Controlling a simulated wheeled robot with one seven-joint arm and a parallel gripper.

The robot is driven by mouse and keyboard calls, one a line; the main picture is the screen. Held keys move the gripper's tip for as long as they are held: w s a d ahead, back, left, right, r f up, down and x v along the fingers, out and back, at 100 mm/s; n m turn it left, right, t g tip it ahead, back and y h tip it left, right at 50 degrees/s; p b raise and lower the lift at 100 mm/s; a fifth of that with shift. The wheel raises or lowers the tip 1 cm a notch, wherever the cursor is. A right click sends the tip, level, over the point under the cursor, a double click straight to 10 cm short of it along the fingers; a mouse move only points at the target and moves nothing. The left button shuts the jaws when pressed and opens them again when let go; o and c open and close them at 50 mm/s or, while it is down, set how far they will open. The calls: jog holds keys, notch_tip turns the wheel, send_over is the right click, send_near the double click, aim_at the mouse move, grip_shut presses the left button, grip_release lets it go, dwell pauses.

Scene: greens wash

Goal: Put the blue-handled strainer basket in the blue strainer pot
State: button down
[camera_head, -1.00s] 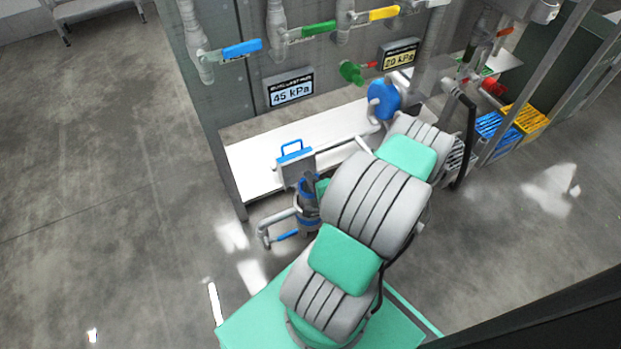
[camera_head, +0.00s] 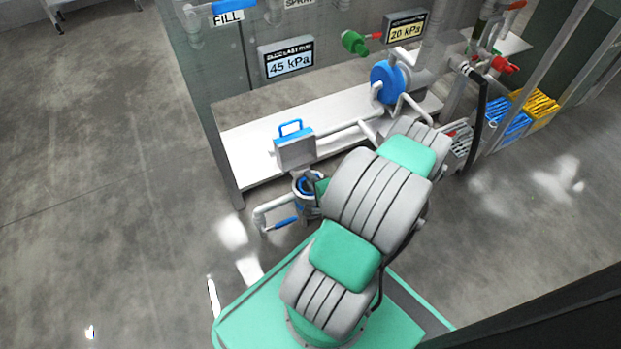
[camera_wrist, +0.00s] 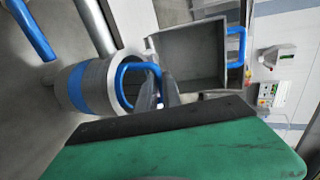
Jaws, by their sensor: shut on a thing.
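The blue strainer pot (camera_wrist: 68,90) shows in the wrist view as a grey cylinder with a blue band, its open mouth toward my gripper. In the head view the pot (camera_head: 299,199) stands low in front of the white bench, partly hidden by my arm. My gripper (camera_wrist: 158,95) is shut on the blue handle (camera_wrist: 124,73) of the strainer basket, right at the pot's mouth. The basket's body is hidden, so how deep it sits is unclear.
A grey box-shaped lid (camera_head: 294,153) with a blue handle stands open just behind the pot. A pipe with a blue lever (camera_head: 286,222) is at its left. The white bench (camera_head: 245,157) and a blue round valve (camera_head: 386,82) lie behind. Floor at left is clear.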

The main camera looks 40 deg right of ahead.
jog(key=shift+f+b, duration=0.8)
jog(key=shift+f, duration=0.05)
